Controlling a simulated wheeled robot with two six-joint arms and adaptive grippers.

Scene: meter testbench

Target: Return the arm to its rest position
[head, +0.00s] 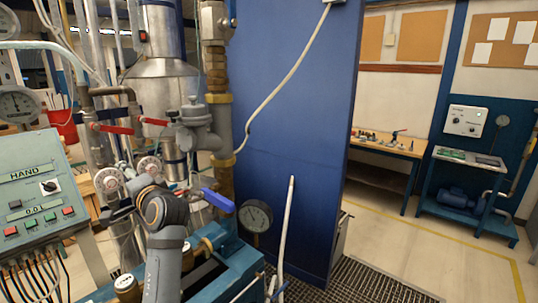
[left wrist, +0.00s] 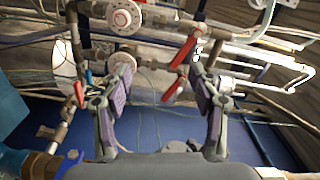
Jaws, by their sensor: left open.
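My left arm (head: 165,250) rises from the bottom of the head view, its grey wrist joint in front of the pipework. The left gripper is mostly hidden behind my own arm there. In the left wrist view my left gripper (left wrist: 162,92) is open, its two padded fingers apart with nothing held between them. Pipes and a red lever (left wrist: 180,55) show beyond the fingers; I cannot tell how close they are. My right gripper is in neither view.
A control panel (head: 32,192) stands left of my arm. A blue-handled valve (head: 217,200) and a pressure gauge (head: 255,215) are close on its right. Red levers (head: 110,128) sit above. A blue wall panel (head: 285,130) stands behind; open floor (head: 420,250) lies at right.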

